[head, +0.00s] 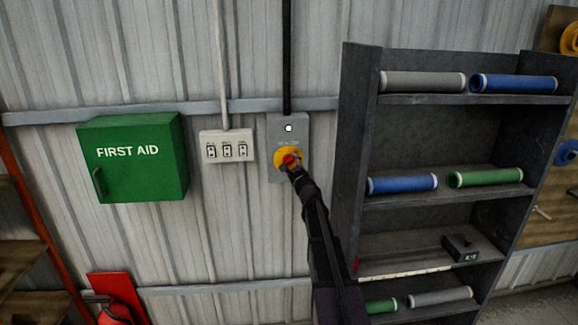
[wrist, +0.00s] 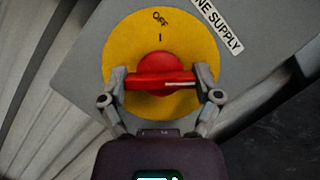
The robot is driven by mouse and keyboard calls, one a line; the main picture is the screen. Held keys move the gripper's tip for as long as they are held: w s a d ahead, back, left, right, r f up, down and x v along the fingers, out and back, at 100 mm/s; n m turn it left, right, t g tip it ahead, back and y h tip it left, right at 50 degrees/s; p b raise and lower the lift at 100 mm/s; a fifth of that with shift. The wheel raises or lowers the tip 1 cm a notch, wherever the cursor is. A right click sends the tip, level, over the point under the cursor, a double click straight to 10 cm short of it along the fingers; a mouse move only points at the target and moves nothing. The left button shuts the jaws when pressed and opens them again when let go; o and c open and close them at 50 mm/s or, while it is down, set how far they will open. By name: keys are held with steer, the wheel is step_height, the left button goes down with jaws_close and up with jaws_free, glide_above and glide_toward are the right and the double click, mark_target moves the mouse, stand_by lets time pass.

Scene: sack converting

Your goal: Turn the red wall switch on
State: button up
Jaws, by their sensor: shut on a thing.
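The red wall switch is a red rotary handle (wrist: 160,70) on a yellow disc (wrist: 120,45), fixed to a grey plate (wrist: 75,85). The disc reads OFF and I near its top in the wrist view. The handle's bar lies nearly level there, with a pale line on its right half. In the head view the red handle (head: 291,159) sits on the plate under a small white lamp. My gripper (wrist: 161,80) is shut on the handle, one finger at each end of the bar. In the head view my gripper (head: 296,173) covers the disc's lower right.
A white box with several small switches (head: 227,146) and a green first aid cabinet (head: 140,175) hang to the left. A dark shelf (head: 357,130) with coloured rolls stands close on the right of my arm. The wall between is clear.

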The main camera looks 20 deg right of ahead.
steer(key=shift+m, duration=0.4)
steer(key=o, duration=0.9)
steer(key=shift+r+n, duration=0.1)
steer(key=shift+n, duration=0.5)
